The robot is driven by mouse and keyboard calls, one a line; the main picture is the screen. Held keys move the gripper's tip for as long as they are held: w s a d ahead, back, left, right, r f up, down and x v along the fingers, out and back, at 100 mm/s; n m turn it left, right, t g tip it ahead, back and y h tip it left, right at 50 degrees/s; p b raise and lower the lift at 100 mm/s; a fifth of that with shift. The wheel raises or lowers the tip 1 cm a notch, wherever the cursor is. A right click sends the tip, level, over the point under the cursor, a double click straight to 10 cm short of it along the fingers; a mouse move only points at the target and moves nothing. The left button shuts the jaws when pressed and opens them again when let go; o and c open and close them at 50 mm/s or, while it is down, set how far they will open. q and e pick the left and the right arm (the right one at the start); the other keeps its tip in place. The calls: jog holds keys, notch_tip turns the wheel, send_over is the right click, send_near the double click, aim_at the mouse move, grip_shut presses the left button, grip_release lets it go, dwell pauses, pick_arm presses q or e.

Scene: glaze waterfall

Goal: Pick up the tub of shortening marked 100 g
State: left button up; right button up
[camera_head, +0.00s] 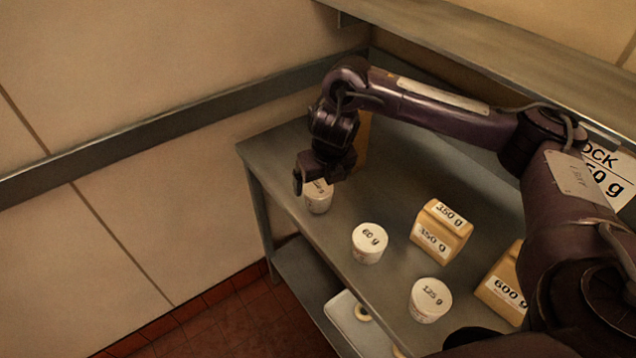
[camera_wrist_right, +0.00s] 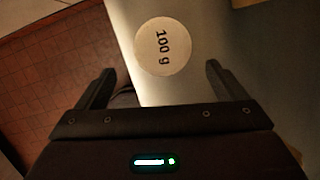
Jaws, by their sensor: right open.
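The white tub marked 100 g (camera_head: 318,200) stands at the far left end of the grey shelf, partly hidden by my right gripper in the head view. In the right wrist view its round lid (camera_wrist_right: 163,47), reading 100 g, shows ahead of the fingertips and between their lines. My right gripper (camera_head: 312,183) is above the tub. Its two fingers also show in the right wrist view (camera_wrist_right: 160,80), spread wide with nothing between them. Whether a finger touches the tub cannot be told. My left gripper is not in view.
A tub marked 60 g (camera_head: 369,243) and one marked 125 g (camera_head: 430,300) stand along the shelf's front edge. Yellow blocks marked 350 g (camera_head: 441,231) and 600 g (camera_head: 504,287) are behind them. A yellow block (camera_head: 363,135) is partly hidden behind my gripper. The grey shelf (camera_head: 385,190) has bare space between.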

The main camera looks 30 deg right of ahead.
aim_at(319, 189)
jog(key=w+f, duration=0.1)
jog(key=w+f+b, duration=0.1)
jog(key=f, duration=0.1)
jog(key=shift+w+d+f, duration=0.2)
jog(key=shift+w+d, duration=0.15)
jog(key=shift+d, duration=0.05)
jog(key=shift+s+a+f, duration=0.1)
jog(key=shift+s+a, duration=0.05)
jog(key=shift+s, duration=0.05)
notch_tip(319, 189, down, 2)
jog(key=shift+s+b, duration=0.1)
jog(key=shift+b, duration=0.5)
jog(key=shift+w+x, duration=0.2)
jog(key=shift+x, duration=1)
jog(key=shift+w+f, duration=0.15)
jog(key=shift+c, duration=0.2)
jog(key=c, duration=0.9)
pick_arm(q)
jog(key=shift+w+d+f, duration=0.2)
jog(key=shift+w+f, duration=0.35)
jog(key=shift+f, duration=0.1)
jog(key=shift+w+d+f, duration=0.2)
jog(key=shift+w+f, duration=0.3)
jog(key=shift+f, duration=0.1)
pick_arm(e)
jog(key=shift+c, duration=0.7)
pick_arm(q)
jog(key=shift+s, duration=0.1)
pick_arm(e)
jog(key=shift+r, duration=0.25)
